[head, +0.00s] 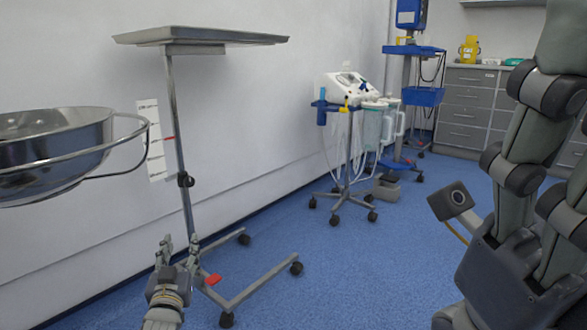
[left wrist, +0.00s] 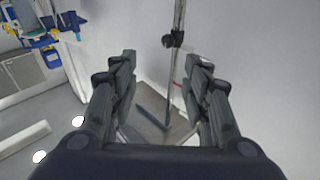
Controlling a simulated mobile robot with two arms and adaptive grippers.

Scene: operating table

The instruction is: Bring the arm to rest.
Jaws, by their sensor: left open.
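My left gripper (head: 180,250) is low in the head view, in front of the base of a wheeled instrument stand. In the left wrist view the same gripper (left wrist: 160,85) has its two fingers spread apart with nothing between them. The stand's pole (left wrist: 178,50) shows beyond the fingers there. On the right of the head view are links of my other arm; its fingertips are not clearly visible.
The stand's flat tray (head: 230,36) is high at upper left. A steel basin (head: 60,150) in a ring juts in at left. A wheeled suction unit (head: 345,88) stands by the wall. Grey drawers (head: 468,110) are at the back. Blue floor (head: 350,270) is open in the middle.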

